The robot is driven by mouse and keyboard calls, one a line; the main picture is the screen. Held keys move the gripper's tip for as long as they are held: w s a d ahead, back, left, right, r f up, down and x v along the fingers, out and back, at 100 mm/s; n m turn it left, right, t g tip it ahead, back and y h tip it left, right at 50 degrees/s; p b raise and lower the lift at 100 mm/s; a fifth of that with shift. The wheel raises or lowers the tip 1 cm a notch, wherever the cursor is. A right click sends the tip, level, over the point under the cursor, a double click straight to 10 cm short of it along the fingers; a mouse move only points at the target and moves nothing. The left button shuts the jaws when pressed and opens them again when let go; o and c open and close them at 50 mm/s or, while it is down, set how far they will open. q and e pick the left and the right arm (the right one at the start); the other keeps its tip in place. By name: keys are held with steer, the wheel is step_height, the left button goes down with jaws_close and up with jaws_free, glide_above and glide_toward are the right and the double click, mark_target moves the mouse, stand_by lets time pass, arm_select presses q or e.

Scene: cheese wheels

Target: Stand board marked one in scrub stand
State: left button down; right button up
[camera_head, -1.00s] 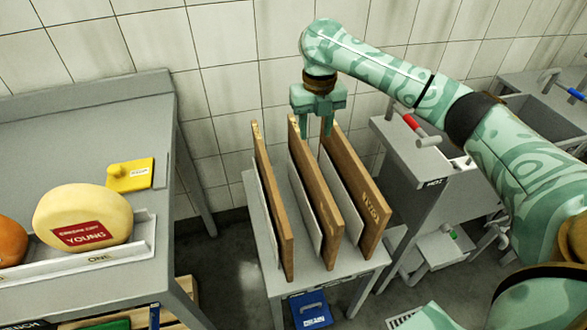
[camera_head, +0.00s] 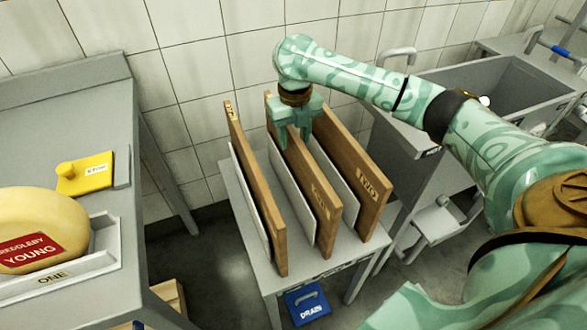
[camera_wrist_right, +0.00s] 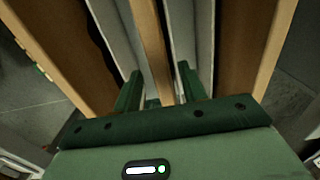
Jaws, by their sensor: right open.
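Three upright wooden boards stand in a row on a small grey stand (camera_head: 300,280), with thin grey upright plates beside them. The right board (camera_head: 345,160) is marked TWO. The middle board (camera_head: 313,187) has a label that looks like ONE but is blurred. The left board (camera_head: 262,205) has a small label at its top that I cannot read. My right gripper (camera_head: 293,137) is open, with its fingers on either side of the middle board's top edge. In the right wrist view the middle board (camera_wrist_right: 153,45) runs between the fingertips (camera_wrist_right: 158,82). My left gripper is not in view.
A grey sink (camera_head: 490,95) is at right. A blue DRAIN item (camera_head: 307,304) is below the stand.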

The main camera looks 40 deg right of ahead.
mark_target(295, 148)
step_height(295, 148, down, 4)
steer(key=shift+d+f+b, duration=0.1)
steer(key=shift+b, duration=0.85)
steer(key=shift+r, duration=0.25)
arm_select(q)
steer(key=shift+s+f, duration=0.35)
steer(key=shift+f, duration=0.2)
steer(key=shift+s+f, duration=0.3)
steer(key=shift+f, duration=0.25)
arm_select(e)
jaws_close()
